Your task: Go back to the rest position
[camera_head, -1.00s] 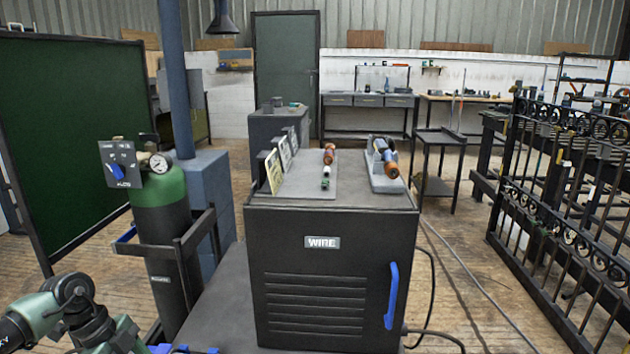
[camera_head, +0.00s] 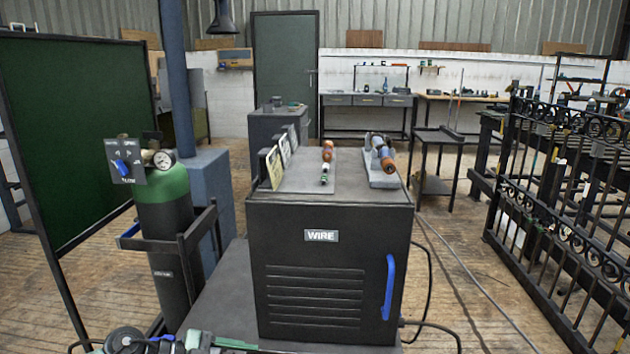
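Part of my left arm, dark grey and green, shows low along the bottom edge at the left of the head view. Its gripper fingers cannot be made out in this view. My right arm and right gripper are not in view. In front of me stands a dark cabinet (camera_head: 318,255) labelled WIRE, with a blue handle (camera_head: 389,288) on its front. On its top lie an orange, white and green torch-like piece (camera_head: 327,160) and, to its right, a grey and orange tool on a stand (camera_head: 383,160).
A green gas cylinder (camera_head: 165,215) with a gauge stands left of the cabinet, beside a blue post. A green screen (camera_head: 75,130) is at far left. A black scroll gate (camera_head: 565,210) stands at right. Cables cross the open floor (camera_head: 455,240) between cabinet and gate.

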